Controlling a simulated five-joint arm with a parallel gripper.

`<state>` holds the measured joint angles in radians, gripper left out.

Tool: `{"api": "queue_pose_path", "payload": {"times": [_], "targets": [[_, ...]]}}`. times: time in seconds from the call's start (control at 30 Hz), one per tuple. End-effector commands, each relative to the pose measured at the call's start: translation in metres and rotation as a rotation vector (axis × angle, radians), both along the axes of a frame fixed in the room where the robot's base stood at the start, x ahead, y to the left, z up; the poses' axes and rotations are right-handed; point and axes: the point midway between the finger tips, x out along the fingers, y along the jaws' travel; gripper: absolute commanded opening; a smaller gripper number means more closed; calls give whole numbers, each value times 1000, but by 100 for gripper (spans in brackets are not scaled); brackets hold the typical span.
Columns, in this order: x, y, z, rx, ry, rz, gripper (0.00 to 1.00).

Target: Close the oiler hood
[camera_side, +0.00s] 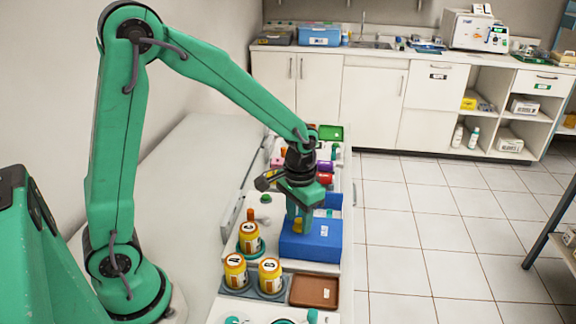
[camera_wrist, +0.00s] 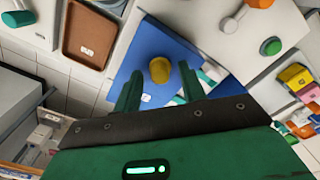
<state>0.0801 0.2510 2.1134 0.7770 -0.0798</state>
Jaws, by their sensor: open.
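A blue box-like unit (camera_side: 322,240) with a small white label stands on the white bench under my gripper (camera_side: 299,212). It also shows in the wrist view (camera_wrist: 145,52), with a rounded yellow piece (camera_wrist: 159,69) on it. My gripper's two green fingers (camera_wrist: 160,80) are apart, and the yellow piece shows between them with no clear contact. In the side view the yellow piece (camera_side: 297,225) shows by the fingers. I cannot tell for certain which part is the oiler hood or how far it stands open. The fingers hide part of the unit.
Several yellow-labelled jars (camera_side: 236,271) and a brown tray (camera_side: 314,291) stand on the near bench. A green tray (camera_side: 331,132) and small coloured items lie beyond the unit. An orange-topped white piece and a green knob (camera_wrist: 271,46) sit close by.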

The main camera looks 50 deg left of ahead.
Motion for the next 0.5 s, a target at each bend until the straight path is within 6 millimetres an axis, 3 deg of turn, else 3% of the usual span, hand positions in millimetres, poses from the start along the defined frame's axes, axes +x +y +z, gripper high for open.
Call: {"api": "queue_pose_path", "payload": {"times": [0.17,0.37,0.5], "targets": [[0,0,0,0,0,0,39],[0,0,0,0,0,0,0],[0,0,0,0,0,0,0]]}}
